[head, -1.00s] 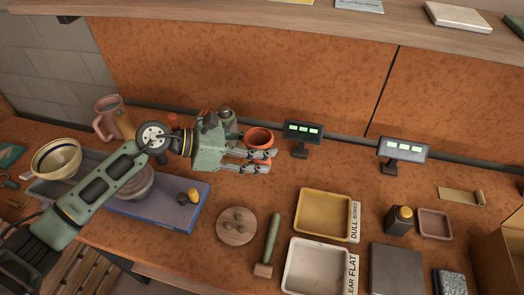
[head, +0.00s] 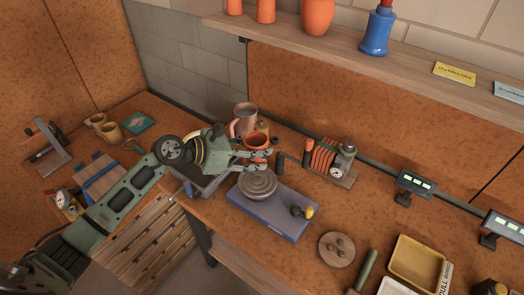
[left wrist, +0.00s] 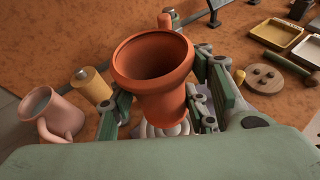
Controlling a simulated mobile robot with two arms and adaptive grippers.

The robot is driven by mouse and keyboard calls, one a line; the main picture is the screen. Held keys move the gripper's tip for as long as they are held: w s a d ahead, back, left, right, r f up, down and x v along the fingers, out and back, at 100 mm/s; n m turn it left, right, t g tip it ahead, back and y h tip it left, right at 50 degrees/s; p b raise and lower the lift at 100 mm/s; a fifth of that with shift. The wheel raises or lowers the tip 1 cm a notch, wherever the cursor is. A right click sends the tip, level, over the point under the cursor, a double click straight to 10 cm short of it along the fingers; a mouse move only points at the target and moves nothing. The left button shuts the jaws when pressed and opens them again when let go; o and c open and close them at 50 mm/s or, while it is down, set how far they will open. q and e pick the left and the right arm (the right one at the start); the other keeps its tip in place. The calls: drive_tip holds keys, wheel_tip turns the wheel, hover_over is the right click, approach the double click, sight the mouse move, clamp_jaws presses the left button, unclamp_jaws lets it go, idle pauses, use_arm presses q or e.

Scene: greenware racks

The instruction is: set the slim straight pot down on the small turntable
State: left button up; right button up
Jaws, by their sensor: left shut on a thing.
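My left gripper (head: 258,160) is shut on an orange pot (head: 256,140) with a thick rim, held upright above the bench. In the left wrist view the pot (left wrist: 155,65) sits between the green fingers (left wrist: 163,105), its mouth facing the camera and its foot hidden. A grey round turntable (head: 258,185) with ringed steps stands on a blue-grey board, just in front of the gripper in the head view. Pale rings of the turntable (left wrist: 165,130) show below the pot in the left wrist view. My right gripper is out of view.
A pink mug (head: 243,120) stands behind the pot. A dark and yellow item (head: 302,212) lies on the board (head: 283,222). A round wooden disc (head: 337,250) lies to the right.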

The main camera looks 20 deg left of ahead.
use_arm(q)
drive_tip(key=shift+w+d+f+b, duration=0.1)
drive_tip(key=shift+d+f+b, duration=0.1)
drive_tip(key=shift+f+b, duration=0.3)
wheel_tip(320, 180, down, 6)
drive_tip(key=b, duration=0.3)
drive_tip(key=shift+r, duration=0.25)
drive_tip(key=shift+f+b, duration=0.2)
drive_tip(key=shift+b, duration=0.15)
drive_tip(key=shift+a+f+b, duration=0.1)
drive_tip(key=shift+f+b, duration=0.45)
drive_tip(key=o, duration=1.4)
drive_tip(key=shift+o, duration=0.2)
